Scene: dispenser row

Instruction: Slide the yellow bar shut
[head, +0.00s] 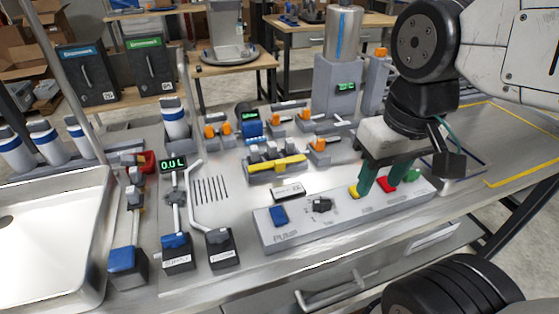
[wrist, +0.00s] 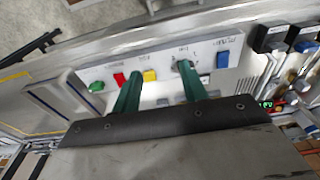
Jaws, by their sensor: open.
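The yellow bar (head: 277,165) lies across the front of a grey fixture in the middle of the bench in the head view. Small blue and grey pieces stand just behind it. How far the bar has slid is too small to tell. My gripper (head: 380,187) has green fingers, spread apart and empty, pointing down over the right part of the button panel. It is to the right of the bar and apart from it. In the wrist view my gripper (wrist: 160,72) is seen over the panel; I cannot make out the bar there.
The panel (head: 305,232) carries blue (head: 278,215), yellow (head: 354,191) and red (head: 386,183) buttons and a black knob (head: 321,205). Orange-topped valves (head: 320,145) stand behind the bar. A bent pipe (head: 196,195) and a sink (head: 50,240) are at left.

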